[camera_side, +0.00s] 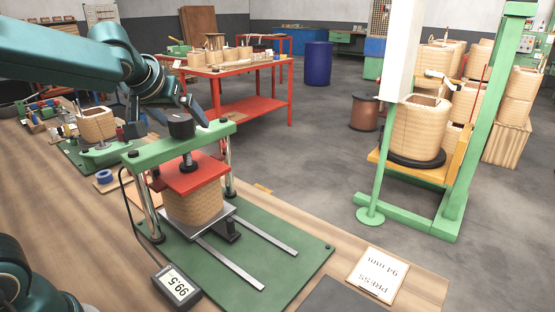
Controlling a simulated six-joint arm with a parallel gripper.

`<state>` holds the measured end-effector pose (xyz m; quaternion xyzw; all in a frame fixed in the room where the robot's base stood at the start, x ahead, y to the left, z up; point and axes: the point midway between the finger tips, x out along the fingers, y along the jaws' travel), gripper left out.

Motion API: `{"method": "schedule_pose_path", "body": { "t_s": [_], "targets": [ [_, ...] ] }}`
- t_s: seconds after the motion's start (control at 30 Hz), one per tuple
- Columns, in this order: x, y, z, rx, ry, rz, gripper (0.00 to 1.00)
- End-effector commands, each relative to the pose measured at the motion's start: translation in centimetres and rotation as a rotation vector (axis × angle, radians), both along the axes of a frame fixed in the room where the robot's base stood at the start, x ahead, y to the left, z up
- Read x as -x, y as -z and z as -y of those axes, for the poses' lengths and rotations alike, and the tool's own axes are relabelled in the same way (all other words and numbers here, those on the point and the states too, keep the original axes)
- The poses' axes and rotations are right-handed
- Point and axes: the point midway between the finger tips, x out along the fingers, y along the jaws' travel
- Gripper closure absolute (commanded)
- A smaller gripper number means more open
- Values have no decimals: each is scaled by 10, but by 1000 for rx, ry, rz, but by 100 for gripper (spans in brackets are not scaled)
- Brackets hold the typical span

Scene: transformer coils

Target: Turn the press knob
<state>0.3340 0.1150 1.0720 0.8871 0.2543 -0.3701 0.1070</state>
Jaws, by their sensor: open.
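The press knob (181,125) is a black cylinder on top of the green press crossbar (140,157). A screw runs down from it to a red press plate (190,174). The plate lies over a tan wrapped coil (193,207), which stands on a grey plate on the green base. My gripper (192,112) is just behind and above the knob, pointing down toward it. Its jaws are open and hold nothing that I can see. Whether a finger touches the knob cannot be told from this angle.
A gauge (177,286) with a cable reads about 99.5. A card (378,273) says PRESS 94 mm. Another coil (97,124) stands on a green fixture at left. Chrome posts (228,165) flank the press. A green stand with a large coil (418,128) is at right.

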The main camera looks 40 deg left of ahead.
Motion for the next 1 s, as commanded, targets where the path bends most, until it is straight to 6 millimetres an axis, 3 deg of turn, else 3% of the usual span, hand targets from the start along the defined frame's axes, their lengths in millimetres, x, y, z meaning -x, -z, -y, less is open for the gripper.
{"method": "schedule_pose_path", "body": {
  "t_s": [0.1, 0.37, 1.0],
  "targets": [
    [0, -1, -1, -3, 65, 9, 6],
    [32, -40, 19, -3, 68, 14, 6],
    [-58, -95, -42, -203, 141, 326, 6]
  ]
}}
